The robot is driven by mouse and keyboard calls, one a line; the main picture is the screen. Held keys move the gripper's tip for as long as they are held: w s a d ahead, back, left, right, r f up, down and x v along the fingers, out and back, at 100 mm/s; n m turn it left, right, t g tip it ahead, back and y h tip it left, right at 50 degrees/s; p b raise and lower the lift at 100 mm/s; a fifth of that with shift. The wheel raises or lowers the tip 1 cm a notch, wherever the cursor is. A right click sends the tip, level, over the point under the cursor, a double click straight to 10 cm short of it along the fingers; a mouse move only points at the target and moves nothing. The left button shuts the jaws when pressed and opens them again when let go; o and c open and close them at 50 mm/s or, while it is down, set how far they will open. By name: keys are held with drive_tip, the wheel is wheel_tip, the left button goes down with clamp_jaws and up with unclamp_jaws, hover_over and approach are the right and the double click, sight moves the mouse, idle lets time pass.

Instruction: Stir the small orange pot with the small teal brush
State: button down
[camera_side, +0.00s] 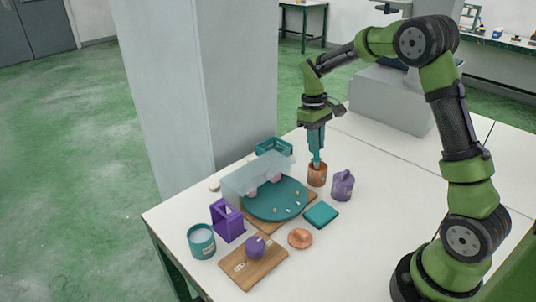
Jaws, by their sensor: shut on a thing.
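The small orange pot (317,178) stands upright on the white table, just right of the round teal tray. My gripper (316,148) is directly above the pot, pointing down. It is shut on the small teal brush (316,157), which hangs upright with its lower end at the pot's mouth. The brush tip is hidden, and I cannot tell how deep it sits in the pot.
A purple pot (343,186) stands close to the right. The round teal tray (275,200) sits left, with a pale translucent cover (243,182) behind it. In front are a teal block (321,215), an orange lid (300,238), a wooden board (240,268), a purple frame (222,226) and a teal cup (201,249).

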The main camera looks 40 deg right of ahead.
drive_tip(key=shift+w+r, duration=0.15)
drive_tip(key=shift+r, duration=0.9)
drive_tip(key=shift+w+r, duration=0.15)
drive_tip(key=shift+r, duration=0.85)
drive_tip(key=shift+r, duration=0.1)
drive_tip(key=shift+r, duration=2.15)
